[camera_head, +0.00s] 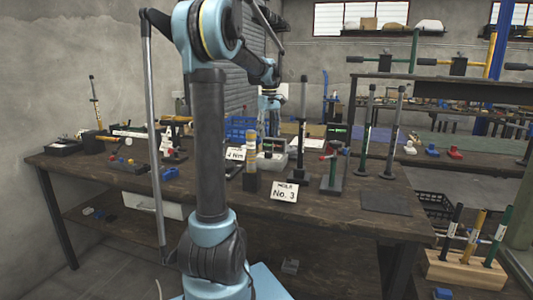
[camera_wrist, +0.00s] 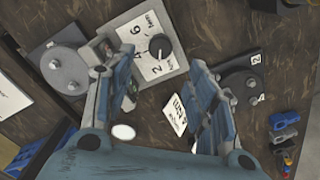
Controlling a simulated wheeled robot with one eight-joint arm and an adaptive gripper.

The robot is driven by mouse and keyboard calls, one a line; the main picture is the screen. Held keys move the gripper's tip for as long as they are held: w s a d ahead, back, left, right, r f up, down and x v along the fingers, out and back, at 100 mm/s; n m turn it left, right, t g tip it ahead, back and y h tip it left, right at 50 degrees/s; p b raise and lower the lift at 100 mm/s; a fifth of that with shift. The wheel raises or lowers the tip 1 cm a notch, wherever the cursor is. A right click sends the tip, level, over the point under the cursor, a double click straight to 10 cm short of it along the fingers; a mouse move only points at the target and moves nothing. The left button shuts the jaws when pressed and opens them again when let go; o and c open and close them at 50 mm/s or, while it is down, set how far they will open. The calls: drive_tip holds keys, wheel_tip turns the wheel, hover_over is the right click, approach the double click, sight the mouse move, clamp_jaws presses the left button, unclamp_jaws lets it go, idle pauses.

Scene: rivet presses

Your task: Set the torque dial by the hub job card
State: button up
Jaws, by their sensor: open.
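The torque dial is a pale plate (camera_wrist: 150,32) with a black round knob (camera_wrist: 158,47) and the numbers 2, 4 and 6, seen in the wrist view. I cannot tell which number the knob marks. My gripper (camera_wrist: 150,66) is open and empty, with its blue fingers at either side of the near part of the dial plate and apart from the knob. A white card reading "4 Nm" (camera_head: 235,154) lies on the bench, and a card (camera_wrist: 178,115) shows between the fingers. A white card reading "HOLE No. 3" (camera_head: 284,191) stands at the front.
Upright black-handled tools (camera_head: 301,130) and a red-and-green press (camera_head: 332,168) stand on the dark bench (camera_head: 330,215). A rack of tools (camera_head: 465,265) sits lower right. A dark mat (camera_head: 386,202) lies bare.

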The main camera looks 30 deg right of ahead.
sight(268, 152)
wheel_tip(268, 152, down, 10)
drive_tip(key=shift+r, duration=0.25)
drive_tip(key=shift+c, duration=0.2)
